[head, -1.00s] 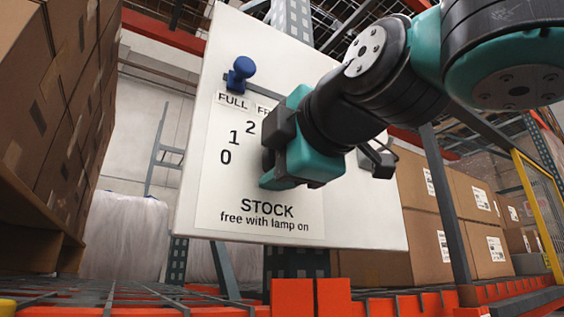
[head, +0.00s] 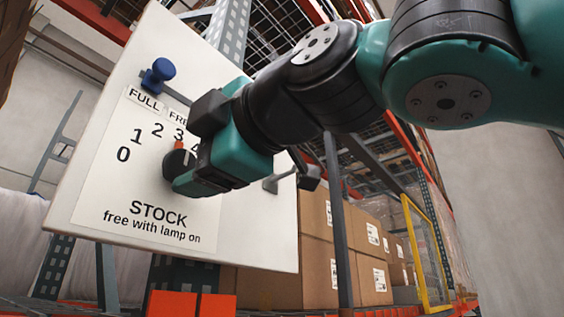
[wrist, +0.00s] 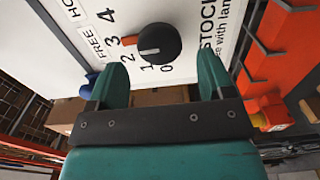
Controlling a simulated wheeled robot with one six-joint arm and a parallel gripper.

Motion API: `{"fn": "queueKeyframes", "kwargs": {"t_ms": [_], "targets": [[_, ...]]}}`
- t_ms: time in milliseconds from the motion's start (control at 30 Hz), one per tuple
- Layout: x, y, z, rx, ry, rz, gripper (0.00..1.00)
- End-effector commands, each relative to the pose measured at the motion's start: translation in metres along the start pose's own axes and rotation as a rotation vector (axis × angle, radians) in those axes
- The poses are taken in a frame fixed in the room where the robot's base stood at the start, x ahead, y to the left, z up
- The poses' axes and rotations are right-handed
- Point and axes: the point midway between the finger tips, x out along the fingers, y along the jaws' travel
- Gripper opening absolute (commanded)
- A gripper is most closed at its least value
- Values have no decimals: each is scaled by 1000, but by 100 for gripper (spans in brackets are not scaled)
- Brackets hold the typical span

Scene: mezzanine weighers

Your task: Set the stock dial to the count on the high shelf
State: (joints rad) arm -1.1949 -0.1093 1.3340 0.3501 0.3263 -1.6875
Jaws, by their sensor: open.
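The stock dial is a round black knob (head: 176,165) with a white line, on a tilted white board (head: 248,222). An orange mark at its edge stands by the 3. The knob also shows in the wrist view (wrist: 160,44), ahead of the gap between my fingers. My gripper (wrist: 160,70) is open and empty, its fingers apart from the knob there. In the head view my gripper (head: 188,180) covers the knob's right side and part of the 4. A blue knob (head: 158,75) sits on a slot above FULL. No count on a high shelf is readable.
Overhead wire-mesh decking (head: 285,72) is mostly behind my arm. Cartons (head: 318,265) stand behind the board at right, near a yellow frame (head: 425,250). An orange beam (wrist: 283,35) lies right in the wrist view.

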Motion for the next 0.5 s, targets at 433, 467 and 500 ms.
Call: {"fn": "queueKeyframes", "kwargs": {"t_ms": [433,467,500], "targets": [[-105,-2,-2,2,10,0,75],[-108,-3,-2,2,8,3,75],[-111,-2,-3,1,7,5,75]]}}
